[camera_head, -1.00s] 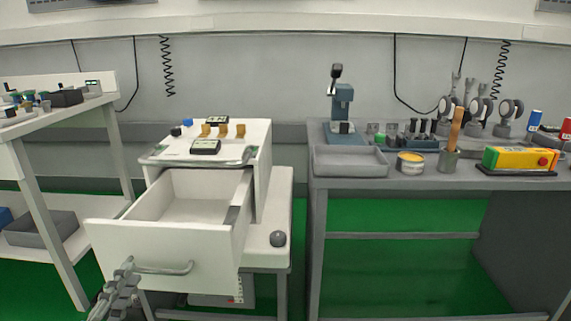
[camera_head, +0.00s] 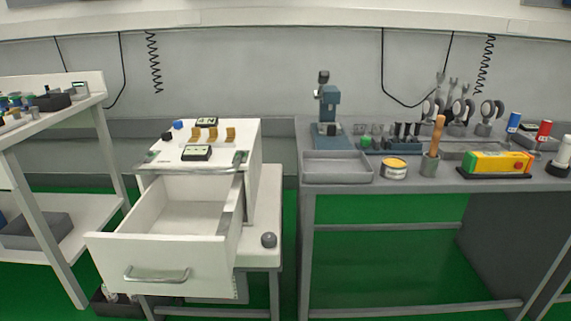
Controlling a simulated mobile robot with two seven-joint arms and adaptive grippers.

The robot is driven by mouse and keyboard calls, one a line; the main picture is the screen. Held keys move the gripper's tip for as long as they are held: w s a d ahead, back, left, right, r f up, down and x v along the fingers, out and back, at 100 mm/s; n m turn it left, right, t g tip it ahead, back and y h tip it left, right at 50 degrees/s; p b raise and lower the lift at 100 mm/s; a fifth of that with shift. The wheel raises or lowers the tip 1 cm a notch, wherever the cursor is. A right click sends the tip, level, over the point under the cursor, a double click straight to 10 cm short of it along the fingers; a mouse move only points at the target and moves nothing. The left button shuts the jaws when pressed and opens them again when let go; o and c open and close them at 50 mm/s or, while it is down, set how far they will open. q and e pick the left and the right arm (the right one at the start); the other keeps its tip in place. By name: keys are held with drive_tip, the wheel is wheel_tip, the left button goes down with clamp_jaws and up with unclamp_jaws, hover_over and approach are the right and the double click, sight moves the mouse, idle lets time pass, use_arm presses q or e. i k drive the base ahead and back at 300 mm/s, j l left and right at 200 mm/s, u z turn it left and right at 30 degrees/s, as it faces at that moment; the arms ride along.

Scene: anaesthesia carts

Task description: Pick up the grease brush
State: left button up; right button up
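The grease brush appears to be the wooden-handled tool (camera_head: 437,132) standing upright, slightly tilted, in a small grey cup (camera_head: 429,166) on the grey workbench (camera_head: 340,191). Its bristle end is hidden inside the cup. A tin with a yellow top (camera_head: 394,169) stands just left of the cup. Neither of my grippers shows in the head view, and nothing touches the brush.
A yellow-green device (camera_head: 495,163) lies right of the cup; a shallow grey tray (camera_head: 337,167) lies left. Several round gauge-like tools stand behind. The white cart's drawer (camera_head: 160,262) is pulled open at left. Floor before the bench is clear.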

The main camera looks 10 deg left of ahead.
sight(440, 120)
drive_tip(key=u, duration=1.25)
drive_tip(key=z, duration=1.7)
drive_tip(key=i+l+u, duration=0.1)
drive_tip(key=i+l, duration=0.15)
drive_tip(key=i, duration=0.3)
drive_tip(key=i+l, duration=0.25)
drive_tip(key=i, duration=0.25)
drive_tip(key=j+u, duration=0.05)
